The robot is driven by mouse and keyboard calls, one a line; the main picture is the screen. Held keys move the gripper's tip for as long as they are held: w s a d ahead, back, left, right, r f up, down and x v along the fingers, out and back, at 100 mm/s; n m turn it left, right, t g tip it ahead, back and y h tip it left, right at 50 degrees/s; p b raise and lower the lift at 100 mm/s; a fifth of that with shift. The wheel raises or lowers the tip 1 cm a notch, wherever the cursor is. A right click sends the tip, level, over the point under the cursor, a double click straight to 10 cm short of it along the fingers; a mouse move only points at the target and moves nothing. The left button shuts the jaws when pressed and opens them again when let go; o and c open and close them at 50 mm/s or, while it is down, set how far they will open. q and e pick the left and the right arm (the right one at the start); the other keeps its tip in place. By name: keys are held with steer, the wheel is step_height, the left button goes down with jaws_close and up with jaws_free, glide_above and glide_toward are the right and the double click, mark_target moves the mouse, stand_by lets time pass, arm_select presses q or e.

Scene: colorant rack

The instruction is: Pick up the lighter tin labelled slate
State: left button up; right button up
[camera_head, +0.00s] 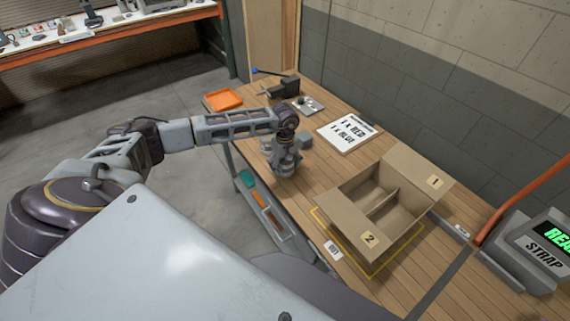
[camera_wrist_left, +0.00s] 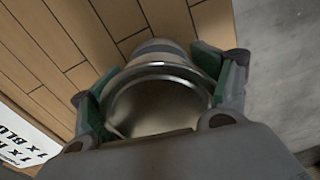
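A grey metal tin (camera_head: 286,167) is at the left edge of the wooden table, largely hidden by my left gripper (camera_head: 288,153) above it. In the left wrist view the tin (camera_wrist_left: 158,104) shows its round shiny rim and top from above. The green-padded fingers of my left gripper (camera_wrist_left: 155,88) lie against its two opposite sides, with no clear gap. No label can be read on the tin, so I cannot tell whether it says slate. Whether it touches the table is unclear. No second tin is visible. My right gripper is out of view.
An open cardboard box (camera_head: 342,203) with two compartments, marked 1 and 2, stands inside a yellow outline. A sign (camera_head: 346,135) reads 1 x RED, 1 x BLUE. An orange tray (camera_head: 222,100) and a black device (camera_head: 282,87) are at the far end. A strapping machine (camera_head: 530,250) is right.

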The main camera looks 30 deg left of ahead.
arm_select(q)
steer(key=shift+c, duration=0.7)
steer(key=shift+r, duration=0.1)
steer(key=shift+r, duration=0.55)
step_height(320, 180, up, 9)
steer(key=shift+f+b, duration=0.15)
steer(key=shift+b, duration=0.85)
